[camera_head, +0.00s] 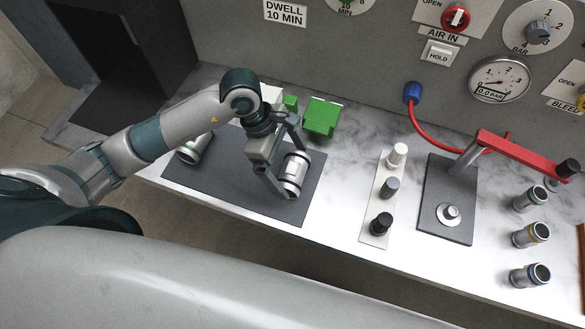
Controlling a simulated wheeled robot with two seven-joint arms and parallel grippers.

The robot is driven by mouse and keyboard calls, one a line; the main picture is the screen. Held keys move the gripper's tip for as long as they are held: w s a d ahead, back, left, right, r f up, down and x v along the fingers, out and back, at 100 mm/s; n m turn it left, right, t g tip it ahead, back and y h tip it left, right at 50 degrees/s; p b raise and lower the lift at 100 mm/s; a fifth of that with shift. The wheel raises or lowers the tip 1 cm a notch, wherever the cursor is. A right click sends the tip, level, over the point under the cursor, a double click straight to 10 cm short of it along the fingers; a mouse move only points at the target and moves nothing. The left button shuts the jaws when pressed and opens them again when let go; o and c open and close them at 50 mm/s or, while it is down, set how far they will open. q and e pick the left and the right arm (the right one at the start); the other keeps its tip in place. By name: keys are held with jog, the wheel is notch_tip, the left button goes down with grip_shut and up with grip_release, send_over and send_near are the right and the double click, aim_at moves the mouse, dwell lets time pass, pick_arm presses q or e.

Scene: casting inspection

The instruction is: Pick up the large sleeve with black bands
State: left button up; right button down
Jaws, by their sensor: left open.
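A large silver sleeve with dark bands (294,175) lies on its side on the dark grey mat (225,185). My left gripper (288,167) is open, with its two fingers on either side of this sleeve, one toward its far end and one by its left side. I cannot tell whether the fingers touch it. Another large sleeve with a green band (192,149) lies on the left of the mat, partly hidden behind my left arm. My right gripper is not in view.
Green blocks (321,117) stand behind the mat. To the right are a white strip with three plugs (380,200), a dark plate (447,225) under a red lever (525,151), and three small sleeves (530,235). A red hose (425,135) runs from the gauge panel's blue fitting (411,93).

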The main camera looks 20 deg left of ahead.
pick_arm(q)
jog(key=shift+x, duration=0.9)
jog(key=shift+r, duration=0.1)
jog(key=c, duration=1.6)
jog(key=shift+r, duration=0.15)
